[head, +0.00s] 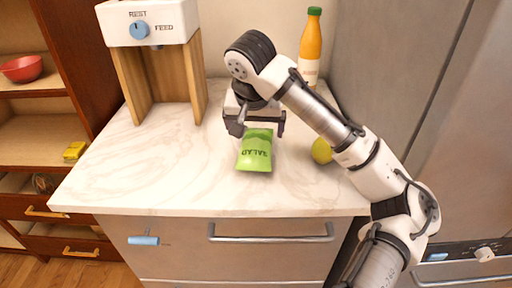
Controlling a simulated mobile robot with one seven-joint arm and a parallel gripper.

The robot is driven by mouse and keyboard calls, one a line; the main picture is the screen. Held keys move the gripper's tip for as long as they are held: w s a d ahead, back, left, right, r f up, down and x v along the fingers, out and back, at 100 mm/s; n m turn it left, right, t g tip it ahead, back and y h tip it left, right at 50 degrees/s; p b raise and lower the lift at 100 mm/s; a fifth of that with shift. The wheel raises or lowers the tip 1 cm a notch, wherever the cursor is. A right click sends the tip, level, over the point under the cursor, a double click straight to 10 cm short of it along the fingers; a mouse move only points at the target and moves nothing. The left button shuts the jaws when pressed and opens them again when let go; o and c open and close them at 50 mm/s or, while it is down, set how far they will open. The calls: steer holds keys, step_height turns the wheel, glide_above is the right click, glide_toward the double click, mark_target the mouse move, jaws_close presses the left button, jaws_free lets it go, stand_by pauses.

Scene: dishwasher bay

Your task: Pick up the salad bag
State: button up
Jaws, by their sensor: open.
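The green salad bag (254,152), marked "SALAD", is on the light marble counter (130,178), near the middle of the head view. My gripper (259,132) is open at the bag's far end, with its fingers pointing down. One finger shows left of the bag and the other right of it. The far end of the bag is partly hidden under the gripper. I cannot tell whether the fingers touch the bag.
A juice bottle (311,48) stands behind my arm. A yellow-green fruit (321,151) lies to the right of the bag. A white and wooden feeder (150,25) stands at the back left. The counter's front left is clear.

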mark_target(256, 141)
steer(key=p+x, duration=0.1)
steer(key=x, duration=0.5)
steer(key=shift+f, duration=0.25)
steer(key=c, duration=1.2)
